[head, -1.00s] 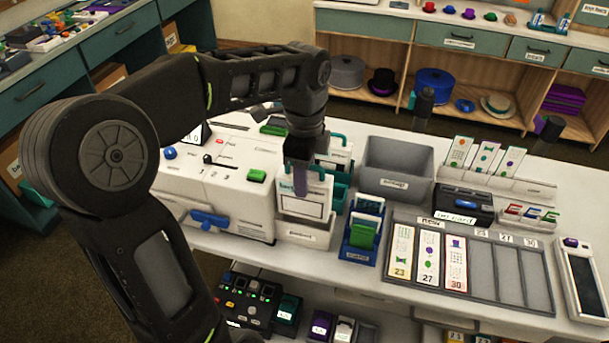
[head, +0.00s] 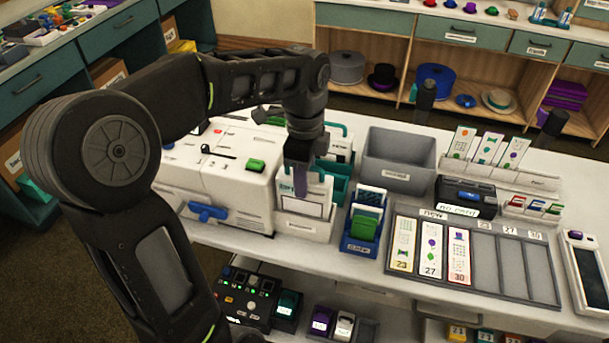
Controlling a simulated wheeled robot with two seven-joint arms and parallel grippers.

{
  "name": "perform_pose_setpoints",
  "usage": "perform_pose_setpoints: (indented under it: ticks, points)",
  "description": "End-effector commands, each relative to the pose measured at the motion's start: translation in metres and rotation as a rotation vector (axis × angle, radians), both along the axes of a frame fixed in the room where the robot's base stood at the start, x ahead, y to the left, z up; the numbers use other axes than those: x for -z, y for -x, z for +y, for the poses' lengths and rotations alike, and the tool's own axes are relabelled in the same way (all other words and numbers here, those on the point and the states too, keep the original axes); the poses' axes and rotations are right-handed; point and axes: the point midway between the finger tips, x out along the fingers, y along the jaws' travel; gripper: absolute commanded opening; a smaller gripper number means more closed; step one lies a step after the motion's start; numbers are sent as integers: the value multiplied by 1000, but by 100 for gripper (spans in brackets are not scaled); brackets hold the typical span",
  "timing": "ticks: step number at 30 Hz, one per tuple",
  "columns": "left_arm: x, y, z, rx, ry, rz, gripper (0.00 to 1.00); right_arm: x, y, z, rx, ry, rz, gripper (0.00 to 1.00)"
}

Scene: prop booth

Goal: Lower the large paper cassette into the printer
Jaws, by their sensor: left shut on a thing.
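A white paper cassette (head: 312,207) with a teal-marked top stands upright in the white, open-topped, labelled bay (head: 305,227). The bay sits against the right side of the white printer (head: 232,165); I cannot tell if it is part of it. My left gripper (head: 300,188) is shut on the cassette's top edge, pointing down from above. The cassette's lower part is hidden inside the bay, so I cannot tell if it touches the bottom. My right gripper is not in view.
A blue holder (head: 357,246) with a green piece stands close right of the bay. Teal holders (head: 336,185) are close behind it. A grey bin (head: 398,180), a black card box (head: 465,194) and a card tray (head: 485,284) fill the counter further right.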

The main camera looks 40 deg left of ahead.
Motion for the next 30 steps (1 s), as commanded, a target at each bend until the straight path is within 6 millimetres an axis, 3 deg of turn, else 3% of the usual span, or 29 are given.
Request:
perform_pose_setpoints:
  ticks: [30]
  points:
    - [36,0,0,0,0,-1,0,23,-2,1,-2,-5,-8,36]
